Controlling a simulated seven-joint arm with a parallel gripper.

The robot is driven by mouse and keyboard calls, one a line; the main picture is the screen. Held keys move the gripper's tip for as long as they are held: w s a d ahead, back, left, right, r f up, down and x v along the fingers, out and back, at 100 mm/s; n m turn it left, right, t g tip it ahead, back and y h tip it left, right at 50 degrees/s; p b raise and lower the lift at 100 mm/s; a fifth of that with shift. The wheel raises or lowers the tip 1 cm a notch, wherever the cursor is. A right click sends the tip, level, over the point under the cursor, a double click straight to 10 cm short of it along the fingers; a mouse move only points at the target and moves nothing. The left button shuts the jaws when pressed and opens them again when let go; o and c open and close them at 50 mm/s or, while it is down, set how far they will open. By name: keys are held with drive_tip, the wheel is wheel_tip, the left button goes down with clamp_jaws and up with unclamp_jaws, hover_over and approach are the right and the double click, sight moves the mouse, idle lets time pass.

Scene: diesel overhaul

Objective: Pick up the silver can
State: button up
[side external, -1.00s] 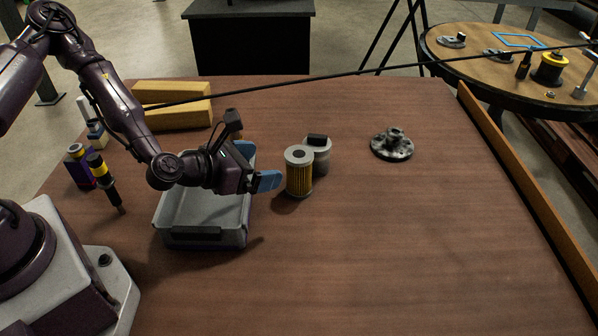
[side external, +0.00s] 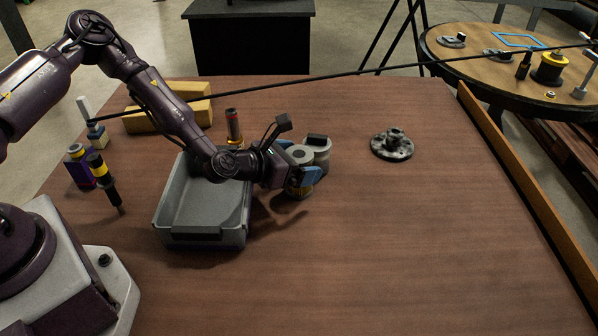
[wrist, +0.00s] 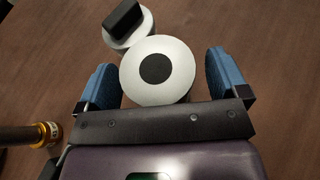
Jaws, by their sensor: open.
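A filter cartridge with a silver-grey top, a dark centre hole and yellow pleated sides (side external: 300,155) stands upright on the table. Its round top fills the middle of the wrist view (wrist: 158,70). A silver can with a black block on top (side external: 322,160) stands close behind it; it also shows at the top of the wrist view (wrist: 130,38). My gripper (side external: 299,181) is open, with one blue finger on each side of the cartridge. In the wrist view its fingers (wrist: 161,82) show a gap beside the cartridge. Contact cannot be told.
A grey bin (side external: 200,240) stands left of the cartridge, under my arm. A red-and-brown cylinder (side external: 234,127) stands behind the bin. A dark flanged part (side external: 391,145) lies to the right. Yellow blocks (side external: 150,118) lie at the back left. The front right of the table is clear.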

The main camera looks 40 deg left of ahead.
drive_tip(key=c, duration=1)
drive_tip(key=r, duration=0.9)
drive_tip(key=shift+s+d+r, duration=0.15)
drive_tip(key=shift+s+r, duration=0.15)
drive_tip(key=shift+s, duration=0.1)
drive_tip(key=shift+c, duration=0.2)
drive_tip(key=s+a+r+n+y, duration=0.2)
drive_tip(key=s+a+r, duration=0.2)
drive_tip(key=a+r, duration=0.2)
drive_tip(key=shift+s+a+r+y, duration=0.15)
drive_tip(key=shift+s+a+y, duration=0.1)
drive_tip(key=shift+a+y, duration=0.05)
